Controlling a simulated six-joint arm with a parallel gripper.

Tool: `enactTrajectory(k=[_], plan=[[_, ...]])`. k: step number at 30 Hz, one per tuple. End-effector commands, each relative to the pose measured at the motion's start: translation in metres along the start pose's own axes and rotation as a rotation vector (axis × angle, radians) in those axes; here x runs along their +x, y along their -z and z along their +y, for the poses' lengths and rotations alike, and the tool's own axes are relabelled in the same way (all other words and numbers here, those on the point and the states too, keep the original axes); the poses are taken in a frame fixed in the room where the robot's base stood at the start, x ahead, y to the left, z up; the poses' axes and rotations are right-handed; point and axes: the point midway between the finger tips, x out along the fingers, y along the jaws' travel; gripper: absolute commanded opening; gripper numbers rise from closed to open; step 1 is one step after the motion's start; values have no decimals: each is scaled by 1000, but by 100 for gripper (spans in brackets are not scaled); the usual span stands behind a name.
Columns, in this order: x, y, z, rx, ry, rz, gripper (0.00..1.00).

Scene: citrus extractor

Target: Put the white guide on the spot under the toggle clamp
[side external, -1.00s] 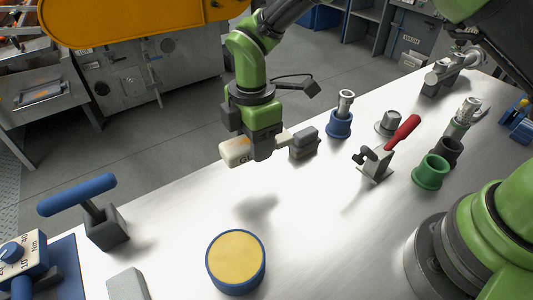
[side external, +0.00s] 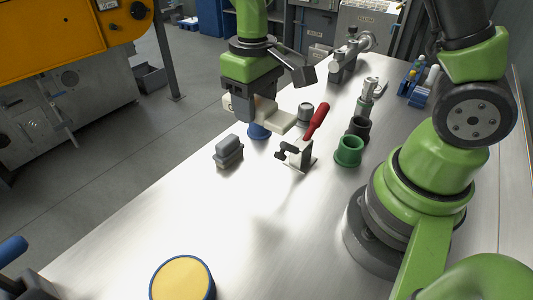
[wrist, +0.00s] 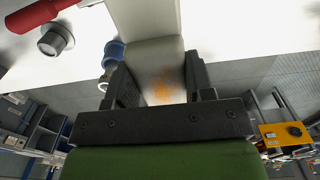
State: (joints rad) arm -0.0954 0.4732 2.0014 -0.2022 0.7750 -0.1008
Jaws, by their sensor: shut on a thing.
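The white guide (side external: 278,119) is a pale elongated block with an orange mark on its face. My gripper (side external: 254,110) is shut on it and holds it above the table. In the wrist view the guide (wrist: 152,35) sits between the two dark fingers of my gripper (wrist: 158,80) and extends beyond them. The toggle clamp (side external: 296,153) stands on the table just right of and below the guide in the side view. Its red handle (side external: 317,121) is tilted up. The handle also shows in the wrist view (wrist: 35,14). The spot under the clamp cannot be made out.
A blue socket (side external: 259,131) stands partly hidden below my gripper. A grey block (side external: 228,152) is to its left. A green cup (side external: 349,151) and a dark cup (side external: 359,129) stand right of the clamp. A yellow-topped round pad (side external: 182,279) is in front.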

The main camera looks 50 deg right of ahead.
Motion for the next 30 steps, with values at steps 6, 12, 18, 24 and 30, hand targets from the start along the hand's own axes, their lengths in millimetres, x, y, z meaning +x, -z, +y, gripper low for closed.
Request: enactTrajectory(k=[6, 12, 18, 24, 30], plan=[[44, 5, -55, -12, -1, -5, 22], [80, 3, -69, -4, -2, -6, 22], [110, 4, -68, -3, 0, -2, 22], [135, 4, -68, -4, -1, -3, 22], [155, 4, -68, -4, 0, 0, 22]])
